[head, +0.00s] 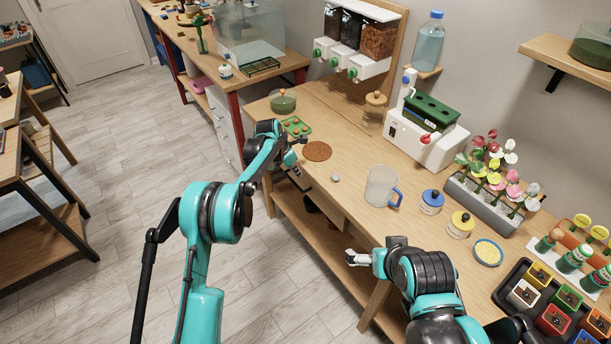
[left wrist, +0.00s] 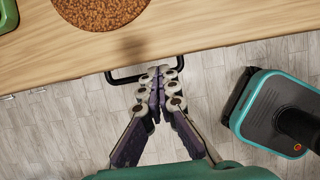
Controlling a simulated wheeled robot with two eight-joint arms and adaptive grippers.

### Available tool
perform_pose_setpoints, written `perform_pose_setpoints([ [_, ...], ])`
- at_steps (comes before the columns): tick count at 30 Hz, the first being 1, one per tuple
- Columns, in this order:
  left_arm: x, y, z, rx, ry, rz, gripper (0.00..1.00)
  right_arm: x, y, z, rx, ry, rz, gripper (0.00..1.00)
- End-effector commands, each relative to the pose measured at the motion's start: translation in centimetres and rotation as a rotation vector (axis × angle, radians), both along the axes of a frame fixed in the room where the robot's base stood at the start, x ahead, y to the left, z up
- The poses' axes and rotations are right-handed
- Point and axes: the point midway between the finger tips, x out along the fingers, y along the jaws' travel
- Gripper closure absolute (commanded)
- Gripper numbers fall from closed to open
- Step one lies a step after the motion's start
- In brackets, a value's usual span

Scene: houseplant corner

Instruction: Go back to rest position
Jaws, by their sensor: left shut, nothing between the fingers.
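My right gripper (head: 353,257) shows small in front of the bench, at the lower middle of the head view. Its fingers are too small to judge.
Seed pots (head: 553,320) crowd the right end. Open floor (head: 130,150) lies left.

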Motion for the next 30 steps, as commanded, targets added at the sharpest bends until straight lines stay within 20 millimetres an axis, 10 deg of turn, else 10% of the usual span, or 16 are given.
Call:
perform_pose_setpoints([
  [17, -2.1, 3.1, 6.5, 0.055, -0.073, -0.133, 1.0, 0.0, 0.0, 1.1, 0.0, 0.0, 0.0, 0.0],
  [30, -16.5, 10.1, 20.9, 0.405, -0.4, -0.832, 1.0, 0.0, 0.0, 1.1, 0.0, 0.0, 0.0, 0.0],
])
